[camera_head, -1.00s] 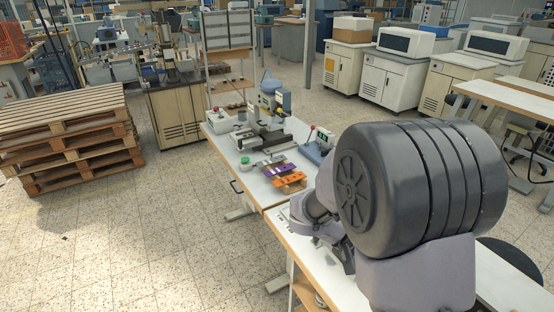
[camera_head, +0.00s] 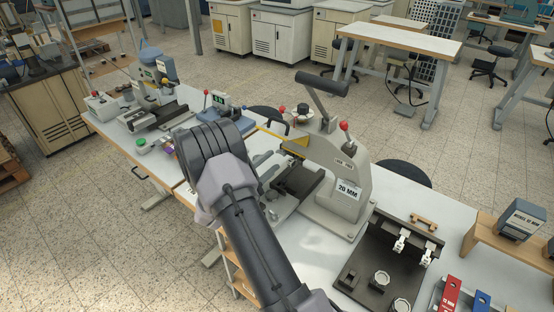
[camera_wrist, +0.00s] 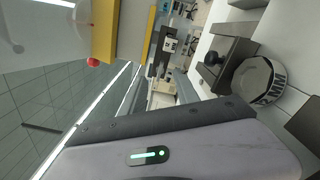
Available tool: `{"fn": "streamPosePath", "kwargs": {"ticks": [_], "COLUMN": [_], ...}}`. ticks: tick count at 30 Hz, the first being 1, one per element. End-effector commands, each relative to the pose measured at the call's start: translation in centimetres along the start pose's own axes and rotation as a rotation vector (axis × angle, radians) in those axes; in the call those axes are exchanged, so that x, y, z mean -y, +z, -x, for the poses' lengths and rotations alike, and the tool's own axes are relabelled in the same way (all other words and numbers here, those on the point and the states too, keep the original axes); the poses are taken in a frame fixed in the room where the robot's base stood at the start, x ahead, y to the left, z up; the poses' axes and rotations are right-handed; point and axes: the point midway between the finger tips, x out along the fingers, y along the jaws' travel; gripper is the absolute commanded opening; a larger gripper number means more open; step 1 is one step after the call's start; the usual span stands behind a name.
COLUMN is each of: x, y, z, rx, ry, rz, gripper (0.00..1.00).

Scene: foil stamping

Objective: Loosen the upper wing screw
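The grey hot-stamping press (camera_head: 345,165), labelled 20 MM, stands on the white bench in the head view, with a yellow plate (camera_head: 296,146) at its head and a dark bed (camera_head: 298,182) below. I cannot make out a wing screw on it for certain. In the wrist view a yellow part (camera_wrist: 105,30), a dark block with a round black knob (camera_wrist: 212,57) and a pale disc marked MM (camera_wrist: 258,80) show close by. My arm reaches to the press's left side. My gripper's fingers are hidden behind my arm in the head view and do not show in the wrist view.
A black plate (camera_head: 362,262) with white clamps (camera_head: 400,241) and round pieces (camera_head: 380,279) lies right of the press. Red (camera_head: 451,294) and blue (camera_head: 479,303) items and a wooden stand (camera_head: 482,236) are farther right. Another machine (camera_head: 157,72) stands at the bench's far left.

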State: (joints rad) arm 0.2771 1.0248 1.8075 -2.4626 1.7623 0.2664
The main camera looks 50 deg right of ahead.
Motion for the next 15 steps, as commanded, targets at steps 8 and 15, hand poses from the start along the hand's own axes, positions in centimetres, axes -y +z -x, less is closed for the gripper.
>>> {"fn": "streamPosePath", "kwargs": {"ticks": [8, 15], "x": [0.1, 0.0], "y": [0.0, 0.0], "z": [-4.0, -4.4], "rx": [0.001, -0.001], "ry": [0.000, 0.000], "rz": [0.000, 0.001], "gripper": [0.37, 0.37]}}
